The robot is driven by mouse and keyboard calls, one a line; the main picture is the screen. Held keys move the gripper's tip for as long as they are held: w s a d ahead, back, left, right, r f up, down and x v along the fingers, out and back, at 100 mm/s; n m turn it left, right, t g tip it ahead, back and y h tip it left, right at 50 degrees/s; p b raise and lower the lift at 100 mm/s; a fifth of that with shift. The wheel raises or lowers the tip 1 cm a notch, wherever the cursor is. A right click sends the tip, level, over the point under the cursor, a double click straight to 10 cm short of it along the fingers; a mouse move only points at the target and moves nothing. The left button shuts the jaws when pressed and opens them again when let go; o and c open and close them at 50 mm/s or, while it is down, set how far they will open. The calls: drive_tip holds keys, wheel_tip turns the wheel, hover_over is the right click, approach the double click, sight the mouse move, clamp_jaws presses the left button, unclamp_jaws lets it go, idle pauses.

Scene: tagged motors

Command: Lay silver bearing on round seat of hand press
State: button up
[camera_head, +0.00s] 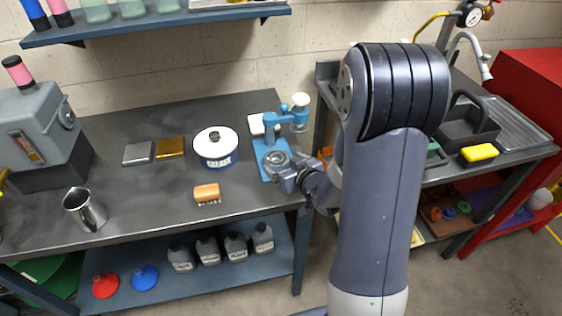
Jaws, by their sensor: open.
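The blue hand press (268,143) stands at the right end of the dark workbench, with a white knob on top. A round grey, ring-like shape (279,157) shows at the foot of the press; I cannot tell whether it is the bare seat or the silver bearing lying on it. My gripper (274,173) is open, low at the front of the press and right beside this round shape. My wrist hides part of the press base. I cannot make out the bearing as a separate thing.
Left of the press are a white-lidded pot (216,148), a wooden brush (207,194), gold (170,147) and silver (137,153) blocks, and a metal cup (85,209). A grey machine (38,130) stands far left.

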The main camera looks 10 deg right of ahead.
drive_tip(key=v, duration=0.8)
drive_tip(key=shift+s+r, duration=0.15)
drive_tip(key=shift+s, duration=0.05)
